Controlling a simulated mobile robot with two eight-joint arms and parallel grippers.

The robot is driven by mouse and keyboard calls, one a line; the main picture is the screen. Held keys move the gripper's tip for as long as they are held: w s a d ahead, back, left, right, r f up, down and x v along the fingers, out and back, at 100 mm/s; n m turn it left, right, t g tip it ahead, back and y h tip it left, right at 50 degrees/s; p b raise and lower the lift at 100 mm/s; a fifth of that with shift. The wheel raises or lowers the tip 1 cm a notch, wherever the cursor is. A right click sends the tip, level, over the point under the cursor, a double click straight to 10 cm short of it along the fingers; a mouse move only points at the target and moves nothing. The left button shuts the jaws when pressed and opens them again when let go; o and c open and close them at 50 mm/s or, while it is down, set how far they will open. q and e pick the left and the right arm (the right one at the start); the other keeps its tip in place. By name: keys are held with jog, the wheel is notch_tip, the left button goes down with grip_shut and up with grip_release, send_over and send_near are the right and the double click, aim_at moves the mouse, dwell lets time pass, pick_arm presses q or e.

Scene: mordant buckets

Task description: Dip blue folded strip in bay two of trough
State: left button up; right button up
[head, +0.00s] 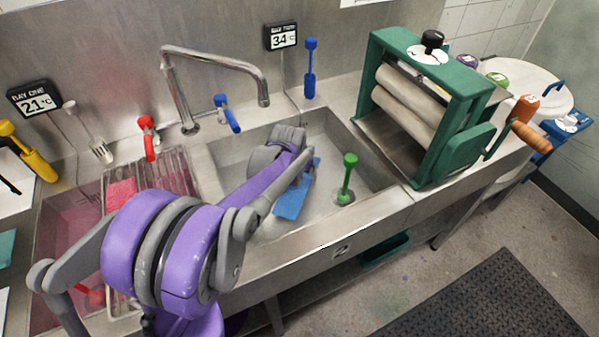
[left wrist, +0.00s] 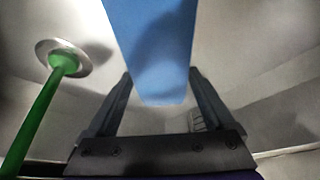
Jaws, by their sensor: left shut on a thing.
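The blue folded strip (head: 291,202) hangs inside bay two (head: 262,228) of the steel trough, the bay above the "2" label. In the left wrist view the strip (left wrist: 152,50) runs between the two fingers of my left gripper (left wrist: 160,75), which is shut on it. In the head view my purple and grey left arm reaches over the front rim into the bay and hides the fingers and part of the strip. I cannot tell how deep the strip sits in any liquid. My right gripper is in neither view.
A green-handled plug (head: 347,178) stands in bay two, right of the strip. Bay one (head: 62,232), with pink liquid, and a drainer rack (head: 178,168) lie left. A tap (head: 185,95) arches behind. A green-framed roller wringer (head: 432,105) stands right.

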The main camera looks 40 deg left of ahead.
pick_arm(q)
jog(key=shift+s+a, duration=0.25)
jog(key=shift+a, duration=0.45)
jog(key=shift+d, duration=0.1)
jog(key=shift+w+d, duration=0.25)
jog(key=shift+d, duration=0.45)
jog(key=shift+a, duration=0.1)
jog(key=shift+s+a, duration=0.25)
jog(key=shift+a, duration=0.4)
jog(key=shift+d, duration=0.1)
jog(key=shift+w+d, duration=0.25)
jog(key=shift+d, duration=0.35)
jog(key=shift+a, duration=0.1)
jog(key=shift+s+a, duration=0.25)
jog(key=shift+a, duration=0.4)
